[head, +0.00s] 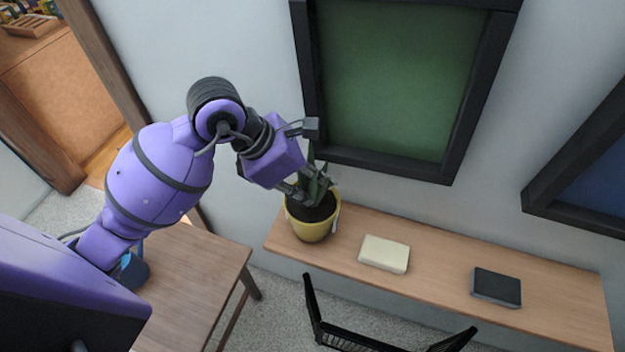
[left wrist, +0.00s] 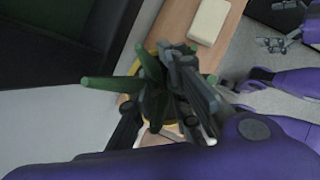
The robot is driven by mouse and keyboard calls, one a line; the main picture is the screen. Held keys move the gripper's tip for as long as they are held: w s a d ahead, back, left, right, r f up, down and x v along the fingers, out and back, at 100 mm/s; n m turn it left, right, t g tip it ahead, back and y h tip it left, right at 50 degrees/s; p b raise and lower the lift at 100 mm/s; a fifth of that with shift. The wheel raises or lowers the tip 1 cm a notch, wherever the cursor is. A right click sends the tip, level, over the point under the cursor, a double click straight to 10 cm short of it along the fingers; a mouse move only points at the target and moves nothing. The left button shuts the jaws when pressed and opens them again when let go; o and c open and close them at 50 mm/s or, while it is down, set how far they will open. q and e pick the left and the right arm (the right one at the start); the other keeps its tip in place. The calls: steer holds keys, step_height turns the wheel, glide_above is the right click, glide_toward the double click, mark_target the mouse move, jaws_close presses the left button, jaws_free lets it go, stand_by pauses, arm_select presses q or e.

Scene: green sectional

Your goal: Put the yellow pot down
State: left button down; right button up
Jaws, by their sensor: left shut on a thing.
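The yellow pot (head: 312,227) holds dark soil and a green plant (head: 316,182). In the head view it is at the left end of the wooden desk (head: 440,262), upright. I cannot tell whether its base touches the desk. My left gripper (head: 312,195) reaches down over it from the upper left and is shut on the pot, with its fingers around the plant and rim. In the left wrist view the plant (left wrist: 152,88) and the gripper fingers (left wrist: 168,125) cover most of the pot. My right gripper (left wrist: 270,45) shows at the upper right there, away from the pot; its jaw state is unclear.
A cream book-like box (head: 384,254) and a dark one (head: 496,287) lie on the desk to the right, with bare wood between. A black chair (head: 355,338) stands in front. A wooden table (head: 195,280) with a blue mug (head: 134,270) is at left. Framed pictures (head: 395,80) hang behind.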

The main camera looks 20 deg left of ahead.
arm_select(q)
steer(key=shift+r, duration=0.1)
steer(key=c, duration=1.7)
jaws_free()
steer(key=shift+o, duration=0.2)
steer(key=shift+a+r, duration=0.1)
steer(key=shift+r, duration=0.1)
steer(key=v, duration=1.1)
steer(key=shift+s+r, duration=0.15)
steer(key=shift+r, duration=0.05)
